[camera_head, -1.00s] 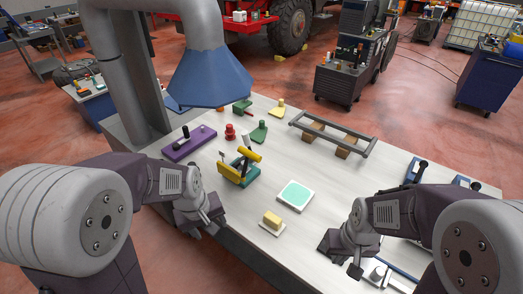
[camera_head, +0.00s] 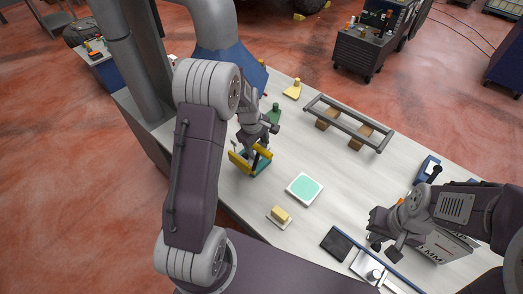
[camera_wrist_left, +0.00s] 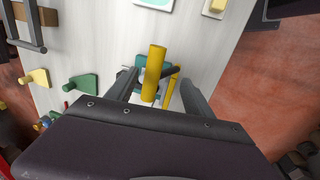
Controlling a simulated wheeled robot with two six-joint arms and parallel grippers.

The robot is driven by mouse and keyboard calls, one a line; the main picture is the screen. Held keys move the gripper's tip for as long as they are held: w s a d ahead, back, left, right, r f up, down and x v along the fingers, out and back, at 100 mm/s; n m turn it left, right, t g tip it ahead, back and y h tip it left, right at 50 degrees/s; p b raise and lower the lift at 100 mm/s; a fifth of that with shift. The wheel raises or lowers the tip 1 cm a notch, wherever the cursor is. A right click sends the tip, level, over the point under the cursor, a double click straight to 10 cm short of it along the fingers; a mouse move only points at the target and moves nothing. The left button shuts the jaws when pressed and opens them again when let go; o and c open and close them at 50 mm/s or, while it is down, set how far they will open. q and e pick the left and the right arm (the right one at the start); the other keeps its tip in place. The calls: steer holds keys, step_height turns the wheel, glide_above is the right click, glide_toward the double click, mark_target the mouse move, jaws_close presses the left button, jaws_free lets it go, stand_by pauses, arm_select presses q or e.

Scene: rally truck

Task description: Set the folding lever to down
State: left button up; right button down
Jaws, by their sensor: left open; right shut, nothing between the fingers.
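The folding lever appears to be the fixture with yellow bars (camera_head: 240,162) on a teal base (camera_head: 262,169), at the left part of the table. My left gripper (camera_head: 258,145) is over it, open. In the left wrist view, a thick yellow bar (camera_wrist_left: 155,72) stands between the two spread dark fingers (camera_wrist_left: 158,98), and no grip on it shows. The teal base shows partly behind the fingers in that view (camera_wrist_left: 126,74). My arm and gripper hide part of the fixture in the head view. My right gripper (camera_head: 383,246) is shut and empty above the table's right front.
A white pad with a teal face (camera_head: 305,189) and a yellow block on a small plate (camera_head: 280,215) lie in front. A grey rail frame (camera_head: 348,124) stands at the back. A blue lever fixture (camera_head: 428,169) is at right. Green (camera_wrist_left: 82,83) and yellow (camera_wrist_left: 38,77) pieces lie nearby.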

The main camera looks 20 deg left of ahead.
mark_target(260, 151)
arm_select(q)
steer(key=f, duration=0.1)
steer(key=w+f, duration=0.1)
steer(key=f, duration=0.2)
steer(key=shift+w+f+p, duration=0.35)
steer(key=shift+w+p, duration=0.05)
steer(key=shift+f, duration=0.25)
steer(key=shift+s+d+r, duration=0.1)
steer(key=shift+s+d, duration=0.05)
steer(key=shift+s, duration=0.15)
jaws_close()
